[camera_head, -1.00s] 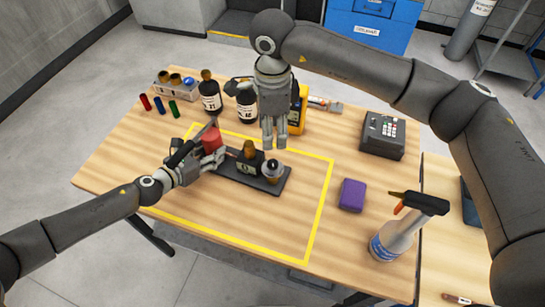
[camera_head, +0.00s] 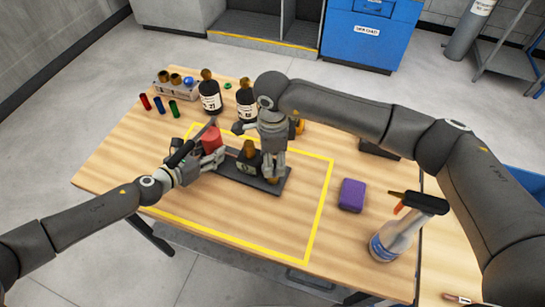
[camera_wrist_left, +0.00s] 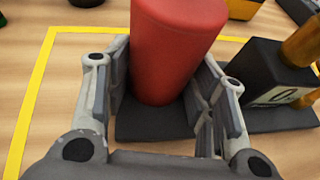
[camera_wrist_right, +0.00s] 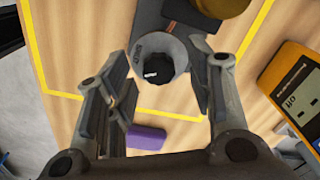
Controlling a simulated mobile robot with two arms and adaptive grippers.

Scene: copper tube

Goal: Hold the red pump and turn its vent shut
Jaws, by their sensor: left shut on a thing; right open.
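The red pump (camera_head: 211,139) stands at the left end of a dark base plate (camera_head: 228,183); it also shows in the left wrist view (camera_wrist_left: 178,45). My left gripper (camera_head: 214,158) is shut on it, one finger on each side. A black block with a brass top (camera_head: 249,155) sits mid-plate. My right gripper (camera_head: 273,177) points down over the plate's right end, open. In the right wrist view a grey round fitting (camera_wrist_right: 160,58) with a dark centre lies between and beyond its fingers. I cannot tell whether the fingers touch it. The head view mostly hides this fitting.
A yellow line (camera_head: 322,213) frames the work area on the wooden table. A purple block (camera_head: 351,195) and a spray bottle (camera_head: 392,240) stand to the right. Two dark bottles (camera_head: 210,97) stand behind. The front of the framed area is clear.

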